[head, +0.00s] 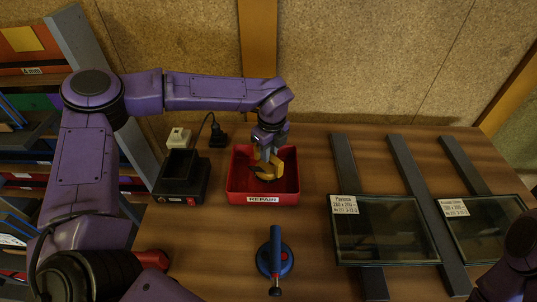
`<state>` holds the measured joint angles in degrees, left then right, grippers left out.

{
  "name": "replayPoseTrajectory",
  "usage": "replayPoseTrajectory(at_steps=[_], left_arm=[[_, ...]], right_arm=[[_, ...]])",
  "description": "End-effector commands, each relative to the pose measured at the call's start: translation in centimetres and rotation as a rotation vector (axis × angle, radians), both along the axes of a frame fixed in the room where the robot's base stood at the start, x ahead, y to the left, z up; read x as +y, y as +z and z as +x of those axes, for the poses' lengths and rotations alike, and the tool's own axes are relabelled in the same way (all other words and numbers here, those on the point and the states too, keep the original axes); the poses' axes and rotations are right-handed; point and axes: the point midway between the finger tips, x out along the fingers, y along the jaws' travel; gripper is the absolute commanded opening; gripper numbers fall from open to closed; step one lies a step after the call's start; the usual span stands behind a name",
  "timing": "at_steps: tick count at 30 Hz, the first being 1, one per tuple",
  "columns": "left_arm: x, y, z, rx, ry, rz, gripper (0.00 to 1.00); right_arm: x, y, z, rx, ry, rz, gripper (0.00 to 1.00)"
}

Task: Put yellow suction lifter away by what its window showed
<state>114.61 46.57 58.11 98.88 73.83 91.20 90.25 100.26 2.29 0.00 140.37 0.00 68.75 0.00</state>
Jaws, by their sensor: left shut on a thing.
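The yellow suction lifter (268,171) is in my left gripper (266,156), which is shut on it. The lifter is tilted and sits within the outline of the red bin (264,199) labelled REPAIR. I cannot tell whether it touches the bin floor. Its window cannot be made out from here. Part of my right arm shows at the lower right edge, but its gripper is out of view.
A black box (181,188) with a red switch stands left of the bin. A blue suction lifter (274,258) stands in front of it. Labelled glass panes (385,230) lie on dark rails (345,160) at the right. A red object (152,259) is partly hidden by my left arm.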

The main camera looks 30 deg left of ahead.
Motion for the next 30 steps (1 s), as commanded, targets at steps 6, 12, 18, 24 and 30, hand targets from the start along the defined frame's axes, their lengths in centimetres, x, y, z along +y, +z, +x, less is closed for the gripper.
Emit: replayPoseTrajectory(at_steps=[6,12,18,24,30], left_arm=[[0.1,-3.0,0.0,0.001,0.001,-0.001,0.00],[0.1,-3.1,0.0,-0.001,0.001,0.000,0.00],[0.1,-3.4,0.0,0.001,0.001,-0.001,0.39],[0.1,-3.4,0.0,0.002,0.001,0.000,0.48],[0.1,-2.7,0.0,0.000,0.002,0.000,0.48]], right_arm=[[0.0,0.6,0.0,0.000,0.000,0.000,0.43],[0.0,0.6,0.0,0.000,0.000,0.000,0.43],[0.0,0.3,0.0,0.000,0.000,0.000,0.43],[0.0,0.3,0.0,0.000,0.000,0.000,0.43],[0.0,0.5,0.0,0.000,0.000,0.000,0.43]])
